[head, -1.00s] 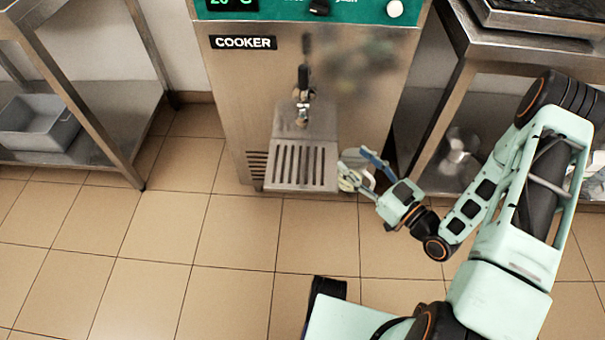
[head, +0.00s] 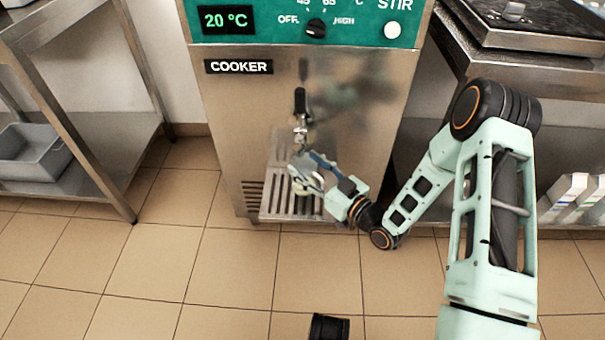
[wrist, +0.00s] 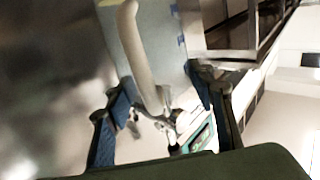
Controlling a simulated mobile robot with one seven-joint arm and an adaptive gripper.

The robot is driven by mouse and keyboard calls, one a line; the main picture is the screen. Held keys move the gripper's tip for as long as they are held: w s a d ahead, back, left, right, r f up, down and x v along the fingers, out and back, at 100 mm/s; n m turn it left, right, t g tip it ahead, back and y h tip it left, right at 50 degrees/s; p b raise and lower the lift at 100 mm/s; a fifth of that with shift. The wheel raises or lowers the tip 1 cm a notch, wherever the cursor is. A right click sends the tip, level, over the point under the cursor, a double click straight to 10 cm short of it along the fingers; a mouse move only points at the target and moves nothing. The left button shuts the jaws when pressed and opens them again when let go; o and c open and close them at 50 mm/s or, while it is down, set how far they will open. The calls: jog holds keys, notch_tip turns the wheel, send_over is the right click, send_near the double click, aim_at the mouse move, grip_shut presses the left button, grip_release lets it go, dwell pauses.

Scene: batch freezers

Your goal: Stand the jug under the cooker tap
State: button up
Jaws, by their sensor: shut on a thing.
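The jug (head: 302,169) is a small grey, shiny vessel, partly hidden by my fingers in the head view. My gripper (head: 313,174) is shut on it and holds it over the slotted drip tray (head: 276,204), just below the cooker tap (head: 300,134). I cannot tell whether the jug touches the tray or how upright it is. In the wrist view a pale curved handle (wrist: 143,60) lies between the two fingers (wrist: 160,105) of my gripper.
The steel cooker (head: 240,120) has a green control panel (head: 270,27) reading 20 °C. A steel shelf with a grey bin (head: 35,155) stands at left. A steel table (head: 525,42) and white cartons (head: 580,200) are at right.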

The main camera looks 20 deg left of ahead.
aim_at(296, 166)
jog(key=shift+w+a, duration=0.3)
jog(key=shift+a, duration=0.2)
jog(key=f, duration=0.1)
jog(key=f+b, duration=0.2)
jog(key=shift+w+a+f, duration=0.2)
jog(key=shift+a+f, duration=0.1)
jog(key=shift+f, duration=0.05)
jog(key=shift+r, duration=0.1)
jog(key=o, duration=1.5)
